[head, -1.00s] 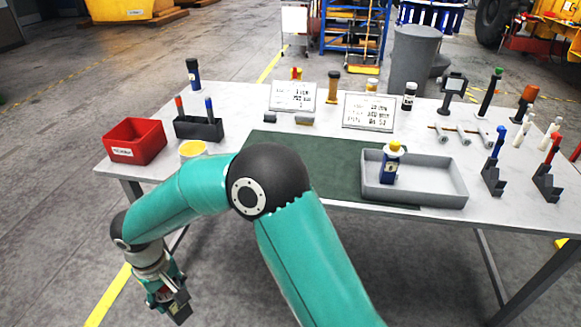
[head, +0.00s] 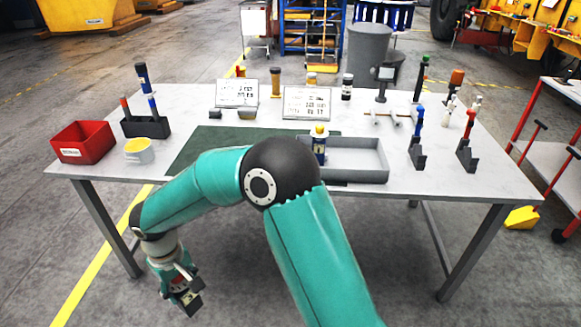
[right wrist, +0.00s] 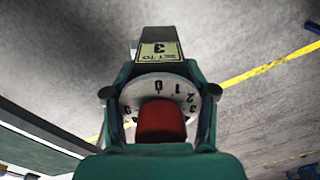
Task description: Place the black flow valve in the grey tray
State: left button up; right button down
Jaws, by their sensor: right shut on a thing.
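The black flow valve (right wrist: 160,36) is in my right gripper (head: 184,286). In the right wrist view it shows a black body with a yellow label reading "SET TO 3", a white numbered dial and a red knob. The fingers (right wrist: 160,98) are shut on it, one on each side. In the head view the gripper hangs low in front of the table, left of the middle, with the dark valve at its tip. The grey tray (head: 356,176) stands on the table's front, right of the middle, well to the right of the gripper. My left gripper is out of view.
A blue bottle with a yellow cap (head: 319,146) stands at the tray's left end. Signs and upright tools stand behind and right.

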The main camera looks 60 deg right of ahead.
aim_at(361, 163)
jog(key=z, duration=0.4)
jog(key=k, duration=0.15)
jog(key=u, duration=1.5)
jog(key=i, duration=0.1)
jog(key=z, duration=2.8)
jog(key=i, duration=0.5)
